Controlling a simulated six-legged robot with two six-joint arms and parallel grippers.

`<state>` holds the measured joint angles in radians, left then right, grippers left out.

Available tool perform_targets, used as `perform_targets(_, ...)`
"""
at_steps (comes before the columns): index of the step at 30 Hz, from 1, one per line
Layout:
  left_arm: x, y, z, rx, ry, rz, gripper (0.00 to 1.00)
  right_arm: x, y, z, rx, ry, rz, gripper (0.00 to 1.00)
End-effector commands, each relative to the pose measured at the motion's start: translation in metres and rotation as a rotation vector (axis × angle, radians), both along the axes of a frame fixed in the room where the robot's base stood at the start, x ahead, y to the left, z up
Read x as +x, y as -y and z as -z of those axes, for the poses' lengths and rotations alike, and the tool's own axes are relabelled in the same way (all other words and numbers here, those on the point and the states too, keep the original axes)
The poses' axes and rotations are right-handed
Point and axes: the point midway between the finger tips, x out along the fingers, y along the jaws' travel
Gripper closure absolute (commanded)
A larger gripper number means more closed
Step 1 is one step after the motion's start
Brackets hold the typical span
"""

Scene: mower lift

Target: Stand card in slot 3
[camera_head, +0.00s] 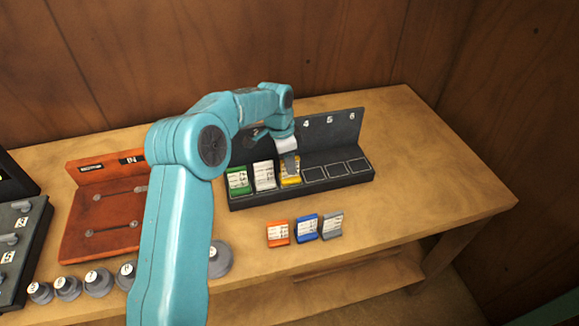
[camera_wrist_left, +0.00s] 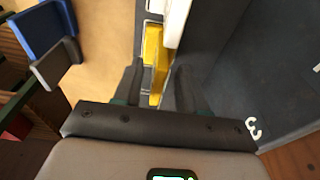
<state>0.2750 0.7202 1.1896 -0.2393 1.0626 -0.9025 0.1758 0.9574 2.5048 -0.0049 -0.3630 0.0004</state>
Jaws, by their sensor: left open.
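The dark card rack (camera_head: 340,142) stands on the table with the numerals 4, 5 and 6 showing on its back wall. A yellow card (camera_head: 291,178) stands in the third position from the left, beside a white card (camera_head: 264,176) and a green card (camera_head: 238,180). My left gripper (camera_head: 290,160) is just above the yellow card. In the left wrist view its two fingers are apart, one on each side of the yellow card (camera_wrist_left: 155,55). The numeral 3 shows on the rack there. My arm hides part of the rack's left back wall. My right gripper is not in view.
Orange (camera_head: 278,232), blue (camera_head: 307,226) and grey (camera_head: 332,223) cards stand on the table in front of the rack. The rack's three right slots are empty. An orange panel (camera_head: 90,205) and several grey knobs (camera_head: 98,281) are at left. The table's right end is clear.

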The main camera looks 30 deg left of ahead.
Motion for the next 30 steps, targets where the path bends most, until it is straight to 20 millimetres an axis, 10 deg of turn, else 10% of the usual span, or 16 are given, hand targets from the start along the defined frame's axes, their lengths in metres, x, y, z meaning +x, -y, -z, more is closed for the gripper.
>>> perform_targets(12,-0.009,-0.008,-0.082,0.001,0.002,0.001,0.59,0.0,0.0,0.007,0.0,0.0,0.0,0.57)
perform_targets(30,-0.01,-0.009,-0.09,0.0,0.0,0.0,0.59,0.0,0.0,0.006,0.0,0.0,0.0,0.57)
